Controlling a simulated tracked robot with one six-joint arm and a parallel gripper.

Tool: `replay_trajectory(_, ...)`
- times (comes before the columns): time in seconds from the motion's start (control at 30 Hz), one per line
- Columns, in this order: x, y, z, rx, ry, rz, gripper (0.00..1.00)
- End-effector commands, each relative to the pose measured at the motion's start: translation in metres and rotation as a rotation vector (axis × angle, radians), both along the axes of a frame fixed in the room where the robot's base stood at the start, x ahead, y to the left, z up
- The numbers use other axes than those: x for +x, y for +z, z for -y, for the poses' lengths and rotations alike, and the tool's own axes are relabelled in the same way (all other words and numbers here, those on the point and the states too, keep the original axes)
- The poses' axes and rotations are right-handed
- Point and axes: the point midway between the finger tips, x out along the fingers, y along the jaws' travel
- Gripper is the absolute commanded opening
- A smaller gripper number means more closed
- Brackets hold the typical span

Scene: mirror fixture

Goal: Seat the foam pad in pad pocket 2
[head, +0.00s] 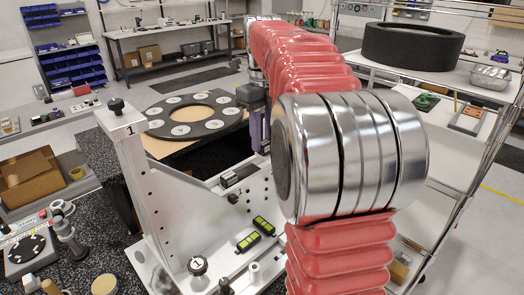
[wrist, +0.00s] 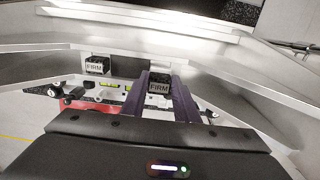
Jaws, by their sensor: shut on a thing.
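My gripper (wrist: 160,80) has purple fingers shut on a dark foam pad (wrist: 159,86) marked FIRM, near the middle of the wrist view. A second dark FIRM pad (wrist: 97,66) sits left of it by the pale metal fixture. In the head view my gripper (head: 260,135) shows only as a purple strip at the upper right of the fixture (head: 152,190), partly behind my red and silver arm. The held pad is hidden there. Dark blocks (head: 230,180) lie on the fixture beside the slanted plate. I cannot tell which pocket is number 2, nor whether the held pad touches the fixture.
Green-yellow level vials (head: 248,242) and black knobs (head: 197,265) stand on the fixture base. A dark ring with white discs (head: 190,114) lies behind it. A thick black ring (head: 412,46) rests on the right shelf. A cardboard box (head: 28,175) is at left.

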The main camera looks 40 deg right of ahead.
Motion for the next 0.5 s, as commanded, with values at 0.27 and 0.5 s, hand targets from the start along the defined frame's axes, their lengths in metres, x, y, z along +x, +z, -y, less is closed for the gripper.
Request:
replay_trajectory(0.27, 0.000, -0.008, 0.000, 0.000, -0.001, 0.000, 0.02)
replay_trajectory(0.5, -0.001, -0.038, 0.000, 0.001, -0.001, -0.001, 0.02)
